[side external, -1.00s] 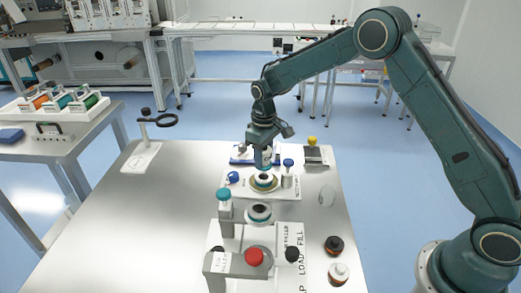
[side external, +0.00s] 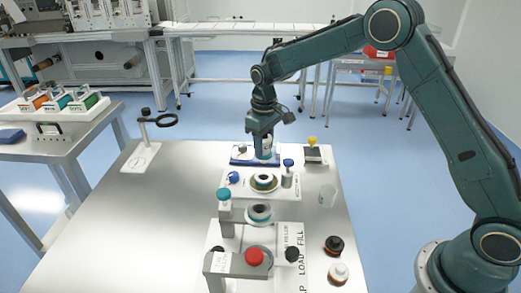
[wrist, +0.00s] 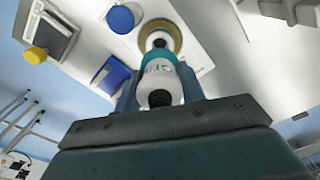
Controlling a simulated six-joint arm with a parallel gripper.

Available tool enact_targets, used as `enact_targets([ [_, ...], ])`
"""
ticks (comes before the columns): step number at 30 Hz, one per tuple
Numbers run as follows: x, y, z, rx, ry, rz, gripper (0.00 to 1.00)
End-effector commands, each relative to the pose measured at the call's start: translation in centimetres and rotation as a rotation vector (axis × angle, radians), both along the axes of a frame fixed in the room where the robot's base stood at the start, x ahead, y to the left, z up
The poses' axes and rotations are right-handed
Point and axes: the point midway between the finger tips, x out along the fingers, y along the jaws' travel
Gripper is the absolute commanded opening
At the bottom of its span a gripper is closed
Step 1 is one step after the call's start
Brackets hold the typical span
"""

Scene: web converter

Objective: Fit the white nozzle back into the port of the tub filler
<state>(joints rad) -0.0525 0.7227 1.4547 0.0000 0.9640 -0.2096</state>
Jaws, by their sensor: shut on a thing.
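My gripper (side external: 265,146) is shut on a white cylindrical piece (wrist: 158,82) with a teal band and dark ends, held above the far part of the bench. Its print is too small to read, and I cannot tell for certain that it is the white nozzle. It also shows between the fingers in the side view (side external: 266,153).
Blue knobs (side external: 288,163) stand beside the gold-rimmed seat. A blue tray (side external: 241,160) lies beneath my gripper. Two small round pieces (side external: 337,272) lie front right. The bench's left side is mostly clear.

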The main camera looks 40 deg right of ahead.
Motion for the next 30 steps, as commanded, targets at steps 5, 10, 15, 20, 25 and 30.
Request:
enact_targets([
  [5,0.0,0.0,0.2,0.000,-0.001,0.000,0.05],
  [10,0.0,0.0,0.2,0.000,-0.001,0.001,0.05],
  [15,-0.4,0.7,0.6,0.000,-0.001,0.020,0.05],
  [20,-1.6,2.6,1.8,0.001,-0.002,0.078,0.05],
  [25,-4.0,5.9,3.8,0.000,-0.002,0.183,0.05],
  [30,-7.4,9.4,6.0,0.001,-0.003,0.310,0.05],
])
